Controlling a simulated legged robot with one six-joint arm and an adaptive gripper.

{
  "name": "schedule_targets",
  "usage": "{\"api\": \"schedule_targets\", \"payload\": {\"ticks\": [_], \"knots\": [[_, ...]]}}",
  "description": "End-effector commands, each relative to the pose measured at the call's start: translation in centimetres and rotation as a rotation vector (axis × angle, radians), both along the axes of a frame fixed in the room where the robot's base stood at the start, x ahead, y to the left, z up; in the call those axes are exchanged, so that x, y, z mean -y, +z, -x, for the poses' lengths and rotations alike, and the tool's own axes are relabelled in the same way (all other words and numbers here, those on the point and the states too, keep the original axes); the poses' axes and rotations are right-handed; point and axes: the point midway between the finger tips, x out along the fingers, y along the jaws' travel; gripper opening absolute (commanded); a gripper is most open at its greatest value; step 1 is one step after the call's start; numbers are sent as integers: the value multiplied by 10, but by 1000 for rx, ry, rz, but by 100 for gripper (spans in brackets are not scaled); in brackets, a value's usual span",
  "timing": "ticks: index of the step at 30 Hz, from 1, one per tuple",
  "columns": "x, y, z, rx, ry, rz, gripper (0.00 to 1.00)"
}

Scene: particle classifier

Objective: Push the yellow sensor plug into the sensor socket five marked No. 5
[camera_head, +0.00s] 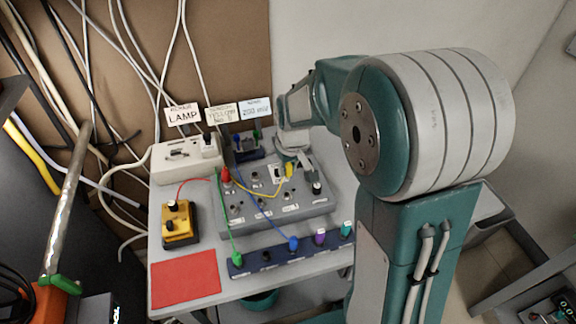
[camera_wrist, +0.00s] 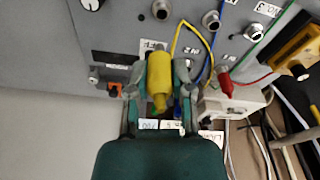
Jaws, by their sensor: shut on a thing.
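The yellow sensor plug (camera_wrist: 160,80) is between the two fingers of my gripper (camera_wrist: 158,90), which is shut on it. In the head view, the yellow plug (camera_head: 290,170) shows just below my gripper (camera_head: 291,156), over the right back part of the grey socket box (camera_head: 295,211). A yellow cable (camera_head: 262,194) curves from it to the left. I cannot pick out socket No. 5 or tell whether the plug touches a socket.
A red plug (camera_head: 226,175) stands at the box's left. A dark blue strip (camera_head: 270,264) with coloured plugs lies in front. A yellow box (camera_head: 178,224), a red mat (camera_head: 186,279) and a white lamp box (camera_head: 178,160) are left. Signs (camera_head: 220,115) stand behind; one reads No 5.

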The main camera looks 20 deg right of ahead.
Motion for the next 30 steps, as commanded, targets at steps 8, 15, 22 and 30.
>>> {"api": "schedule_targets", "payload": {"ticks": [8, 15, 22, 30], "knots": [[0, -24, 1, -2, 0, 0, 0], [1, -43, 0, 0, -1, -1, 0], [0, -53, 0, 0, -1, 0, 0], [0, -54, 0, 1, 0, 0, 0]]}}
